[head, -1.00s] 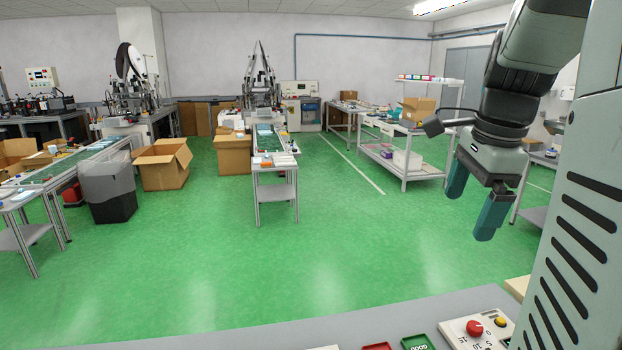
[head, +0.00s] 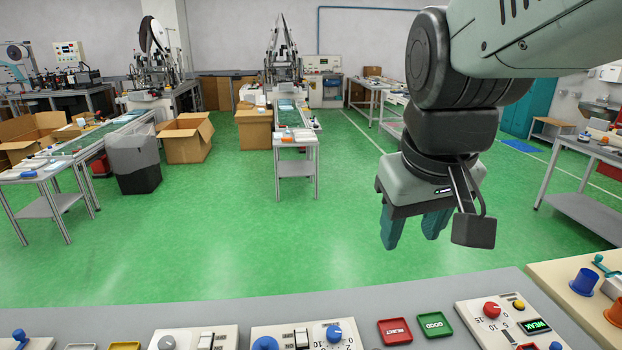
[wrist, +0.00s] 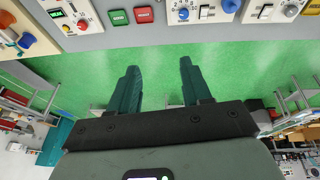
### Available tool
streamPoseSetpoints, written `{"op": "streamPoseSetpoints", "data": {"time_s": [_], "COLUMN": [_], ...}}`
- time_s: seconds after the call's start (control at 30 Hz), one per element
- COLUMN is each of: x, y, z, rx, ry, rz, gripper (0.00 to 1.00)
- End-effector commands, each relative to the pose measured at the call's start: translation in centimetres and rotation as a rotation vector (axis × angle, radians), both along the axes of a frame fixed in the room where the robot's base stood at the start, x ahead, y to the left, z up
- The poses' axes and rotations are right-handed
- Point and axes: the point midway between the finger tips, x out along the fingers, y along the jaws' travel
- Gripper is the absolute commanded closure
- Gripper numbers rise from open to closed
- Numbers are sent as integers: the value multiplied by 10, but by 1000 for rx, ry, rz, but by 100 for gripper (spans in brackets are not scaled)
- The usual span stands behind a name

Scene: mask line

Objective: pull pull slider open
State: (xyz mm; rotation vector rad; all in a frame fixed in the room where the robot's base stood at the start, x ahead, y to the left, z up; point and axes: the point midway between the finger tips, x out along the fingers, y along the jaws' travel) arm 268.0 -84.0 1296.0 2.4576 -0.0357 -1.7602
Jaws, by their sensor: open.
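My gripper (head: 412,235) is open and empty, hanging in the air beyond the far edge of the console, with its two teal fingers apart. In the wrist view my gripper (wrist: 160,68) has only green floor between its fingers. No part is clearly recognisable as the pull slider. A panel with a WEAK display (head: 534,326) has a red dial and a slot with a blue knob (head: 556,345), partly cut off by the frame's bottom edge. A beige panel (head: 545,270) at the right carries a blue post (head: 585,282) and an orange post (head: 614,289).
Green (head: 434,325) and red (head: 395,331) plates lie on the grey console (head: 400,297). Other panels with knobs and switches line its front, including a blue dial (head: 334,336). The air around my gripper is clear. Worktables and cardboard boxes (head: 186,137) stand farther back.

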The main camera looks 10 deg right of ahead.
Motion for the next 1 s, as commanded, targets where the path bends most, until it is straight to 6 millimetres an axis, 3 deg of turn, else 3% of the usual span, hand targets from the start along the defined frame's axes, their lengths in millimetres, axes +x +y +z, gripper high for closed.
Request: {"op": "streamPoseSetpoints", "data": {"time_s": [0.03,0.2,0.43,0.57,0.7,0.83,1.0], "x": [19,70,108,107,91,71,56], "y": [-21,-94,-212,-282,-347,-387,-410], "z": [-5,-27,-92,-144,-205,-250,-279], "rx": [-31,-133,-220,-237,-231,-215,-199], "ry": [41,160,355,474,590,665,708], "rz": [12,110,269,375,498,591,655], "gripper": [52,52,52,52,52,52,52]}}
